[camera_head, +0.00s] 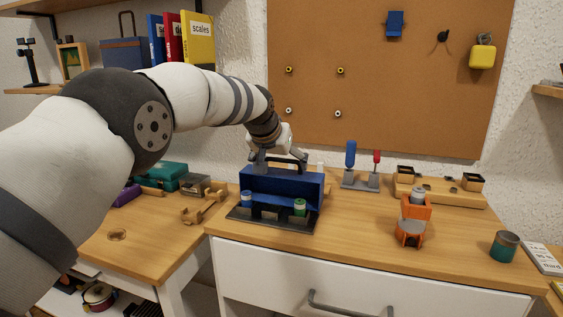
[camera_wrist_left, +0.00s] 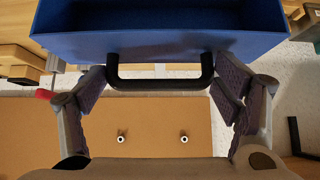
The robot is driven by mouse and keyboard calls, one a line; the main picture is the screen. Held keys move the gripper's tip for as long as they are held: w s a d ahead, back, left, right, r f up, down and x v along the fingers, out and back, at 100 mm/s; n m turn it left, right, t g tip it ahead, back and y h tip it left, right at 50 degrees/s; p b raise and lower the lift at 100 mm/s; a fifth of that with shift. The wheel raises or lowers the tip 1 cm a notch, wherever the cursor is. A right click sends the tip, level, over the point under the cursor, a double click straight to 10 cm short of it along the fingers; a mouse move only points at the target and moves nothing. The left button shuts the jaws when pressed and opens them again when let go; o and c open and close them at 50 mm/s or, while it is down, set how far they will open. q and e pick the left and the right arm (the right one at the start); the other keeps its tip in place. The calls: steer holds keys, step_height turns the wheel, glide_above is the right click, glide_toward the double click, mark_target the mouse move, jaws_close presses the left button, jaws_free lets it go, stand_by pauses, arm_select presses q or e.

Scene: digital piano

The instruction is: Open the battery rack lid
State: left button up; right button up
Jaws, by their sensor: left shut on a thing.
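The battery rack has a dark base (camera_head: 270,222) near the front edge of the desk. Its blue lid (camera_head: 281,189) stands above and behind the slots, its hollow inside showing in the wrist view (camera_wrist_left: 160,46). A blue-white battery (camera_head: 247,200) and a green-white battery (camera_head: 299,207) show in front of the lid. My left gripper (camera_head: 279,160) is at the top of the lid, shut on its black handle (camera_wrist_left: 160,83), with a finger at each end of it. My right gripper is not in view.
An orange holder (camera_head: 411,222) and a teal can (camera_head: 504,246) stand to the right. A tool stand (camera_head: 361,182) and a wooden block with sockets (camera_head: 440,191) are behind. A wooden piece (camera_head: 203,207) lies left. Bare desk lies between rack and orange holder.

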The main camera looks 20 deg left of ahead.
arm_select(q)
steer(key=o, duration=1.3)
steer(key=shift+w+a+r, duration=0.2)
steer(key=shift+r, duration=0.4)
steer(key=shift+o, duration=0.7)
steer(key=shift+f, duration=0.25)
steer(key=shift+s, duration=0.1)
steer(key=v, duration=1.2)
steer(key=shift+f, duration=0.1)
